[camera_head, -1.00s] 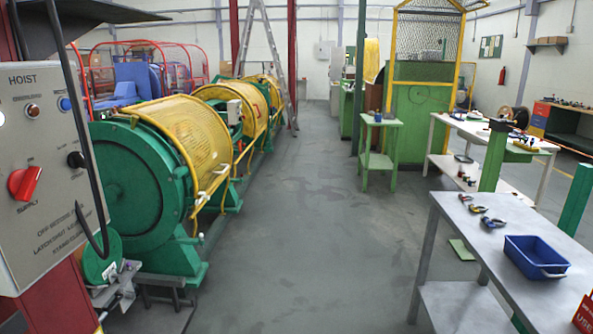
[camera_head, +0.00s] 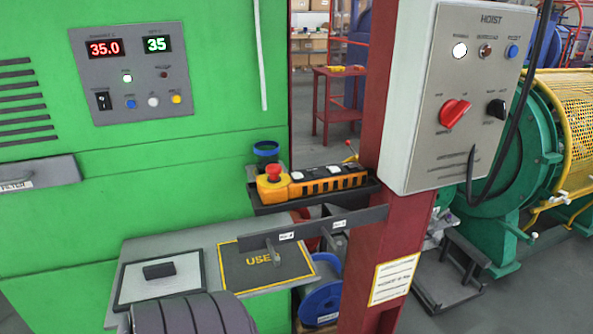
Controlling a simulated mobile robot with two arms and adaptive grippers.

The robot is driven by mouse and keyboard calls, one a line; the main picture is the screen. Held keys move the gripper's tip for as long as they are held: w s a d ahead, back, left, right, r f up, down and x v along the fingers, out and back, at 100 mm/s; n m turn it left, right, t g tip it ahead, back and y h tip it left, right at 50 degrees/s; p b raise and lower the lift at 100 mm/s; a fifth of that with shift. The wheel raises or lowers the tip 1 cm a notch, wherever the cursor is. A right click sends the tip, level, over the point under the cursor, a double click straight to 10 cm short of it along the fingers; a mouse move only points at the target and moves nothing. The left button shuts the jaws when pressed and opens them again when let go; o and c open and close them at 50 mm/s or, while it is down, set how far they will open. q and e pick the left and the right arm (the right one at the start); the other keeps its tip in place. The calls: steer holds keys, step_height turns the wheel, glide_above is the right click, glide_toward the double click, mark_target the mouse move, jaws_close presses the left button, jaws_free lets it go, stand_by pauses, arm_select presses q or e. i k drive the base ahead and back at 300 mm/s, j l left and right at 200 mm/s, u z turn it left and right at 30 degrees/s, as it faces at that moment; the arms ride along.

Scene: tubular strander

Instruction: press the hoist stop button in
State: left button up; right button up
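The yellow and black hoist pendant (camera_head: 325,180) lies on a black shelf (camera_head: 262,207) fixed beside the red post. A red mushroom-shaped stop button (camera_head: 273,171) sticks up from the yellow box at its left end. I cannot tell from here whether the button is in or out. A grey control box marked HOIST (camera_head: 468,85) hangs on the post to the right, with a red rotary knob (camera_head: 454,112), a black knob and small lamps or buttons.
A green cabinet (camera_head: 200,200) with a display panel (camera_head: 130,72) fills the left. The red post (camera_head: 385,240) stands close right of the shelf. A dark bar with labels (camera_head: 312,233) runs below the shelf. A black cable hangs by the HOIST box. Green and yellow machinery stands behind at right.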

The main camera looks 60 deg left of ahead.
mark_target(273, 169)
steer(key=u, duration=1.9)
